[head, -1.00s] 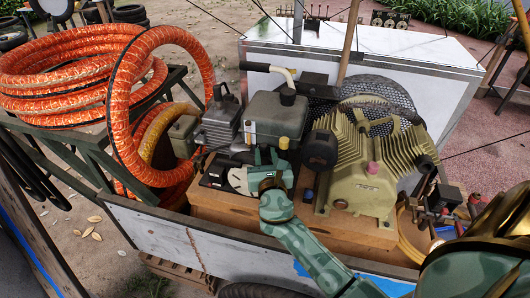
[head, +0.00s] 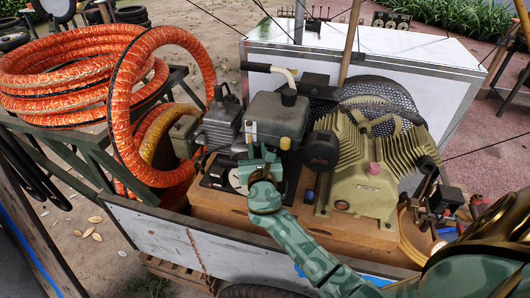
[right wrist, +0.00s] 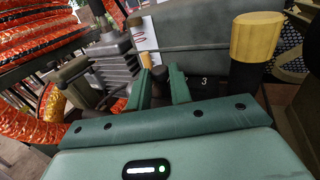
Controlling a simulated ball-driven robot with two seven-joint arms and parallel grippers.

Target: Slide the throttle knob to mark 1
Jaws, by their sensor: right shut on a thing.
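My right gripper (head: 256,156) is at the engine in the middle of the cart. In the right wrist view its two green fingers (right wrist: 161,84) are closed around a small dark knob, the throttle knob (right wrist: 160,73), of which only the top shows. A white "3" (right wrist: 204,80) is printed on the dark panel just right of the fingers. Mark 1 cannot be made out; the gripper hides much of the panel. In the head view the gripper covers the knob. My left gripper is not in view.
A yellow-capped black post (right wrist: 256,40) stands close on the right in the wrist view. The engine (head: 219,122) and grey tank (head: 276,118) stand behind the gripper. The olive compressor (head: 365,185) is to the right, the orange hose (head: 125,110) to the left.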

